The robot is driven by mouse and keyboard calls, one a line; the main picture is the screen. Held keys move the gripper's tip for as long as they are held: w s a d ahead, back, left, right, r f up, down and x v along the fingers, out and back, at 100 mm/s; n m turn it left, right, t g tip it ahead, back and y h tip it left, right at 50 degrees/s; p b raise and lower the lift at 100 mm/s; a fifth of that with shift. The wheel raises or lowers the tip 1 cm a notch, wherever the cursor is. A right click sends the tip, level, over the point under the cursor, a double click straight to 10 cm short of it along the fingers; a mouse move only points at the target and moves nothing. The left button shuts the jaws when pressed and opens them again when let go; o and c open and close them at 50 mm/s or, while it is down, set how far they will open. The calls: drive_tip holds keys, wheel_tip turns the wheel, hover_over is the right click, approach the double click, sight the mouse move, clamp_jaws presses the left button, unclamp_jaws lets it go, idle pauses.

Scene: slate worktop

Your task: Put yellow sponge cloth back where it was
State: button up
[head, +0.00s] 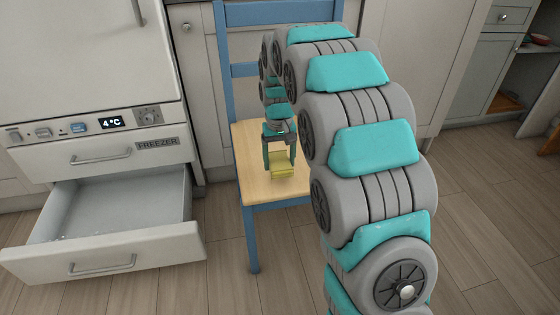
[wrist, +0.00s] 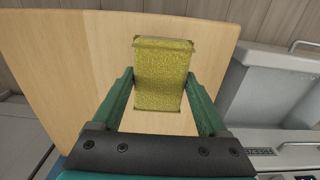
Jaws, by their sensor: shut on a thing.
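The yellow sponge cloth (head: 281,170) is a small yellow block at the wooden seat of the blue chair (head: 262,145). My gripper (head: 280,157) points down over the seat and is shut on the sponge cloth. In the wrist view the sponge cloth (wrist: 163,78) lies between the two green fingers of my gripper (wrist: 162,88), with the pale wooden seat (wrist: 75,70) behind it. I cannot tell whether its underside touches the seat.
A freezer drawer (head: 110,246) stands pulled out at the left, below a control panel (head: 85,128) showing 4 °C. The chair's blue backrest (head: 232,70) rises behind the seat. At the far right an open cupboard (head: 518,75) holds a red bowl (head: 540,39). Wooden floor lies in front.

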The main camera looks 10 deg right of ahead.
sight(280, 152)
drive_tip(key=w, duration=0.1)
drive_tip(key=w+d, duration=0.1)
drive_tip(key=w, duration=0.1)
drive_tip(key=shift+w+f, duration=0.2)
drive_tip(key=shift+f, duration=1.75)
drive_tip(key=shift+f, duration=0.1)
drive_tip(key=o, duration=1.1)
wheel_tip(280, 152, up, 12)
drive_tip(key=shift+f, duration=0.25)
drive_tip(key=shift+r, duration=0.4)
